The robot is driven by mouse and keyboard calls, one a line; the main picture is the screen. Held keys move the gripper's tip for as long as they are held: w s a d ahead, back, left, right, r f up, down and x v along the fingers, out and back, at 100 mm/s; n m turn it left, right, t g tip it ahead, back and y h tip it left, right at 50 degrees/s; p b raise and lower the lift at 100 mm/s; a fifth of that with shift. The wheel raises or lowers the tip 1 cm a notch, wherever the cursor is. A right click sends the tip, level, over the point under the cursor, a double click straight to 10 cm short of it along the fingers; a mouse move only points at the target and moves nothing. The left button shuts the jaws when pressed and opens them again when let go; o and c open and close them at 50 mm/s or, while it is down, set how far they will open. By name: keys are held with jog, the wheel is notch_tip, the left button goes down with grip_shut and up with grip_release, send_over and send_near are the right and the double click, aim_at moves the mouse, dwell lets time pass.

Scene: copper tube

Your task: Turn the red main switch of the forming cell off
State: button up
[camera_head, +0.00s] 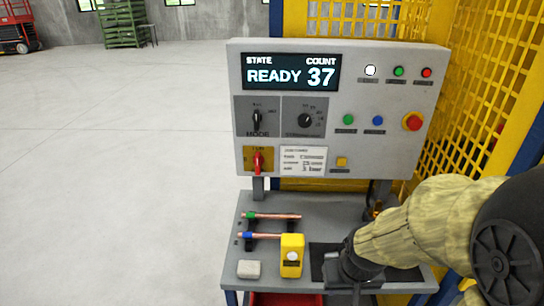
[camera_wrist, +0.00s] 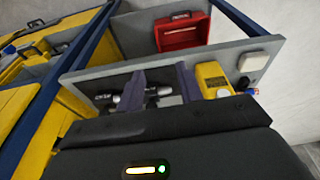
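The red main switch (camera_head: 258,162) sits on a yellow plate at the lower left of the grey control panel (camera_head: 380,100). Its handle points straight up and down. Its small label is too blurred to read. The panel display (camera_head: 291,72) reads READY and COUNT 37. My gripper (camera_head: 352,290) is low over the right part of the shelf, below and to the right of the switch, well apart from it. In the wrist view the two fingers (camera_wrist: 159,85) stand apart with nothing held between them. The switch is not seen in the wrist view.
The shelf (camera_head: 232,255) below the panel holds copper tubes (camera_head: 272,216), a yellow device (camera_head: 291,256) and a pale block (camera_head: 249,269). A red bin (camera_head: 285,299) is beneath. Yellow mesh fencing (camera_head: 490,80) closes the right side. The floor at left is clear.

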jog(key=shift+s, duration=0.1)
jog(key=w+a+r+t+p, duration=0.1)
jog(key=w+a+t, duration=0.1)
jog(key=w, duration=0.3)
jog(key=w+a+r+t+y+p, duration=0.1)
jog(key=w+a+t, duration=0.1)
jog(key=w+a, duration=0.3)
jog(key=w+a+r+n+t+p, duration=0.1)
jog(key=w+a+t+p, duration=0.1)
jog(key=w, duration=0.3)
jog(key=shift+a+y, duration=0.3)
jog(key=shift+a, duration=0.4)
jog(key=w+a+r+t+h+p, duration=0.1)
jog(key=w+a+r+t, duration=0.1)
jog(key=a+t, duration=0.2)
jog(key=w+a+r+m+t+h+p, duration=0.1)
jog(key=w+a+r+t, duration=0.1)
jog(key=a+t, duration=0.3)
jog(key=shift+w+a+r, duration=0.15)
jog(key=shift+w+a, duration=0.5)
jog(key=shift+a, duration=0.2)
